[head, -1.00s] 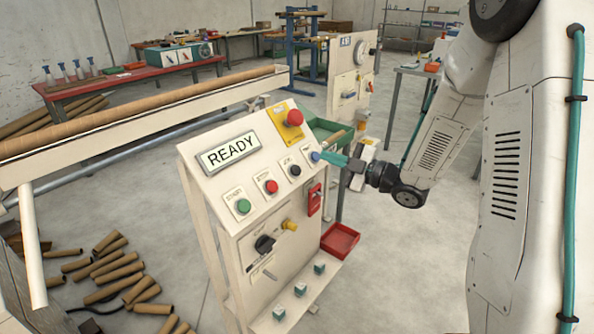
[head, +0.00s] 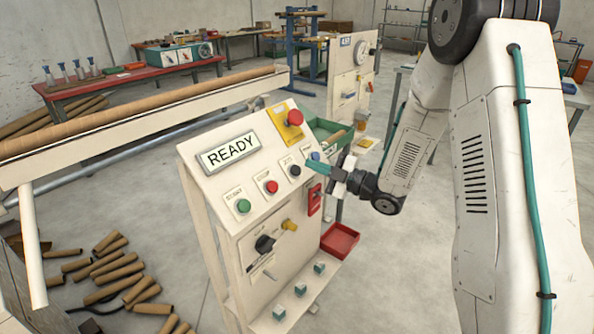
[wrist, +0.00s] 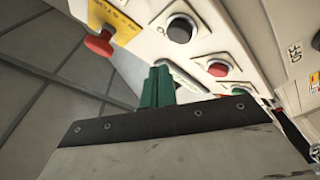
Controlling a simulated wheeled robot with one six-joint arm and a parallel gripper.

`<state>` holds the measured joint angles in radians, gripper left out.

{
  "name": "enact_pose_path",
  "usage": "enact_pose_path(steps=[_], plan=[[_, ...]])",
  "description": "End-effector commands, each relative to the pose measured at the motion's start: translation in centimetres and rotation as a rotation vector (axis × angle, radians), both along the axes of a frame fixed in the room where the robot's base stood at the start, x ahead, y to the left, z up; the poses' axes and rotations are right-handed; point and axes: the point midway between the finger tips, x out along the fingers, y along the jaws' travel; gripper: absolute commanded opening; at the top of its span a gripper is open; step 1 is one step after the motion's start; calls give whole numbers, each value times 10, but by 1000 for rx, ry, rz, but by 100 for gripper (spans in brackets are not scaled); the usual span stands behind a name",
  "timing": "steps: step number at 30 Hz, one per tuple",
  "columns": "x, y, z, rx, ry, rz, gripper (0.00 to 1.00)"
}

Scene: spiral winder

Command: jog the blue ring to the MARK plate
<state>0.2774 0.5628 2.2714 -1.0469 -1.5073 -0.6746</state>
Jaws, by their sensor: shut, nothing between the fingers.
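My gripper (head: 312,167) is shut and empty, its teal fingers together in front of the upper right of the control panel (head: 213,185). The fingertips are close to the black button (head: 295,170) and the blue button (head: 315,155); I cannot tell whether they touch. A green button (head: 243,206) and red button (head: 271,186) sit lower left. The display (head: 229,151) reads READY. In the wrist view the shut fingers (wrist: 157,80) show below the black button (wrist: 180,29), beside the red one (wrist: 218,69). I cannot make out a blue ring or a MARK plate.
A red mushroom button (head: 294,118) on a yellow plate stands out at the panel's top. A long brown tube (head: 140,108) on its rail runs left of the panel. Loose brown tubes (head: 118,270) lie on the floor. A red tray (head: 340,240) sits low at the panel's right.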

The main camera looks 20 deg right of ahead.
Motion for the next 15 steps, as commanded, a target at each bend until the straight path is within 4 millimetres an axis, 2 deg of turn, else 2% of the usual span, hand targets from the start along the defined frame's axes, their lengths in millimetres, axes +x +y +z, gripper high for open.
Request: enact_pose_path(steps=[6,15], plan=[[13,10,-14,0,1,1,0],[17,12,-17,-1,1,1,0]])
